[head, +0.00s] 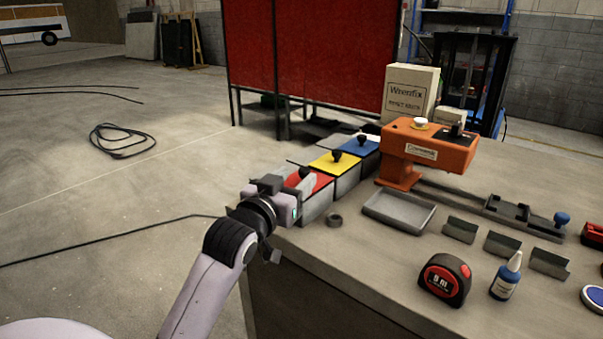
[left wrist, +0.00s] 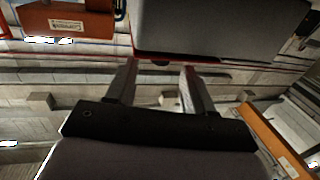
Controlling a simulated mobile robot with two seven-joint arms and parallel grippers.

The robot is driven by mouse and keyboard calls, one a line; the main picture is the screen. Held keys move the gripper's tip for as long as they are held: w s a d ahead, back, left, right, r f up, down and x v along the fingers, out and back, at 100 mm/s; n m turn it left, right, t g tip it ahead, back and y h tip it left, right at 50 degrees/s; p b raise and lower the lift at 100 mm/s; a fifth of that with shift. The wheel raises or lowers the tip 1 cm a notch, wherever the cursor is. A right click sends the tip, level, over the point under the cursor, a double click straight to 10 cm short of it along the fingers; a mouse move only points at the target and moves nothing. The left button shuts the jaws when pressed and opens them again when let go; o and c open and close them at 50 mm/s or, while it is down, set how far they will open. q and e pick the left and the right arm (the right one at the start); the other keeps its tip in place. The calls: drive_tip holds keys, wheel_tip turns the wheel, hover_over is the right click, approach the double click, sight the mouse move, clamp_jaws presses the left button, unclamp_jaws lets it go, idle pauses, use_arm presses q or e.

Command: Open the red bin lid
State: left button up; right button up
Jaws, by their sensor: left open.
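The red bin (head: 318,208) is a grey box at the near left end of the bench. Its red lid (head: 322,182) is down, with a black knob (head: 304,172) on top. My left gripper (head: 298,193) is at the lid's left side, covering part of the lid and bin. In the left wrist view the two fingers (left wrist: 159,72) are apart with nothing gripped. A grey bin wall (left wrist: 215,25) with a thin red edge lies just beyond the fingertips. Whether a finger touches the lid or knob cannot be told. My right gripper is not in view.
Yellow-lidded (head: 335,163) and blue-lidded (head: 361,147) bins stand behind the red one. A tape measure (head: 444,280) and blue bottle (head: 506,278) stand near the front.

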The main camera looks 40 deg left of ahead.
sight(302, 173)
use_arm(q)
drive_tip(key=shift+w+a, duration=0.15)
drive_tip(key=shift+w, duration=0.65)
drive_tip(key=shift+w+a, duration=0.1)
drive_tip(key=shift+w, duration=0.7)
clamp_jaws()
drive_tip(key=a+p, duration=0.1)
drive_tip(key=a, duration=0.1)
drive_tip(key=a+p, duration=0.1)
drive_tip(key=a, duration=0.2)
drive_tip(key=shift+w+a, duration=0.2)
drive_tip(key=shift+a, duration=0.65)
unclamp_jaws()
